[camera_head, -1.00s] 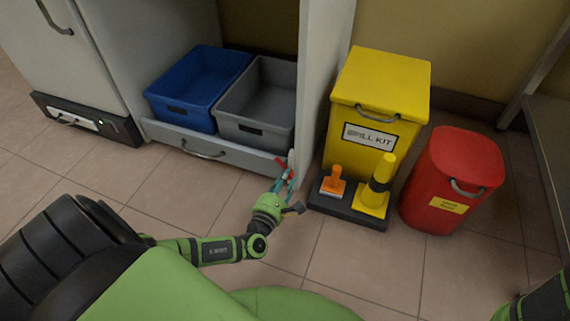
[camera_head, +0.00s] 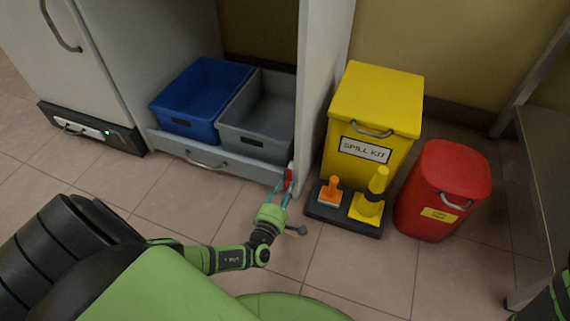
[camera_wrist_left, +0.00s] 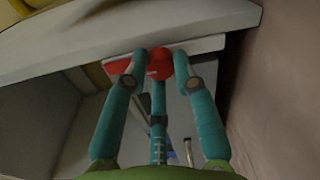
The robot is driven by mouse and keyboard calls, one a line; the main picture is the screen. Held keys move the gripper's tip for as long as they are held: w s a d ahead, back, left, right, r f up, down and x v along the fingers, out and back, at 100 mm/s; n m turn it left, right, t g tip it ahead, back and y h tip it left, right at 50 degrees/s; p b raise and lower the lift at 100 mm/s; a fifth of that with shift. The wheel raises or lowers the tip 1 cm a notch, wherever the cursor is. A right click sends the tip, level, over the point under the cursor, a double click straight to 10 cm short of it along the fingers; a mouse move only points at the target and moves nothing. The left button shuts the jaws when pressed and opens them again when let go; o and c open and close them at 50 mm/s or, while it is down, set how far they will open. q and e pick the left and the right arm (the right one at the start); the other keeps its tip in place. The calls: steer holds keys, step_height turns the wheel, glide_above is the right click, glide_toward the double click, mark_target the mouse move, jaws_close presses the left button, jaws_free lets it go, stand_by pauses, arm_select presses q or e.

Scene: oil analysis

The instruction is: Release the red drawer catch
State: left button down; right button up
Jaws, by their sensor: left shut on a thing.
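The red drawer catch (camera_head: 289,176) sits at the right end of the low grey drawer front (camera_head: 232,168), beside the white cabinet side panel. My left gripper (camera_head: 283,190) reaches it from below, its teal fingers closed around it. In the left wrist view the two fingertips (camera_wrist_left: 160,66) press on either side of the round red end of the catch (camera_wrist_left: 160,60). Another red part of it shows behind the left fingertip. The drawer front appears flush with the cabinet. My right gripper is out of view; only a bit of that arm shows at bottom right.
A blue bin (camera_head: 200,95) and a grey bin (camera_head: 262,115) stand in the drawer. Right of the panel are a yellow spill kit box (camera_head: 372,100), a black tray (camera_head: 325,212) with orange and yellow items, and a red bin (camera_head: 440,190). The tiled floor in front is clear.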

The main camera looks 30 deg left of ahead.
arm_select(q)
steer(key=shift+a, duration=0.3)
steer(key=c, duration=1)
jaws_free()
steer(key=shift+d, duration=0.1)
steer(key=shift+r, duration=0.15)
steer(key=shift+r, duration=0.25)
step_height(320, 180, up, 9)
steer(key=shift+r, duration=0.15)
